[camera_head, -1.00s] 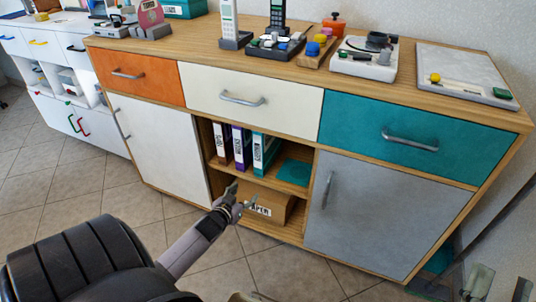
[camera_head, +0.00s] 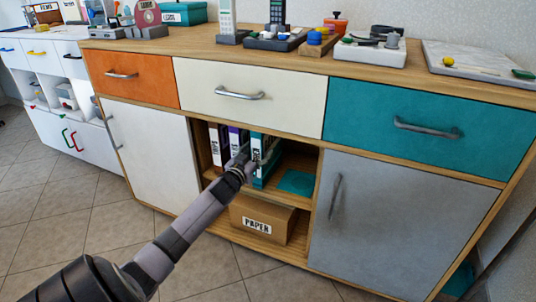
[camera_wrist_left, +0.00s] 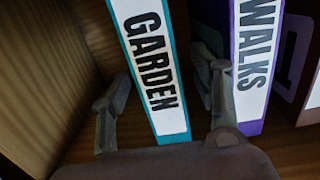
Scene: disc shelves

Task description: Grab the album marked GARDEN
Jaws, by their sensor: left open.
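The GARDEN album (camera_wrist_left: 150,70) has a teal edge and a white spine label, and it stands upright in the left wrist view. In the head view the teal album (camera_head: 259,147) is at the right of a short row on the upper open shelf, partly hidden by my gripper. My left gripper (camera_head: 246,158) is open at the shelf opening, its fingers on either side of the GARDEN spine. I cannot tell whether they touch it. The right finger lies in the gap beside the purple WALKS album (camera_wrist_left: 255,60). My right gripper is not in view.
An orange-edged album (camera_head: 217,147) stands left of the purple one (camera_head: 236,137). A teal flat piece (camera_head: 296,182) lies on the shelf to the right. A PAPER box (camera_head: 262,218) sits on the shelf below. A wooden wall (camera_wrist_left: 45,70) is close left in the wrist view.

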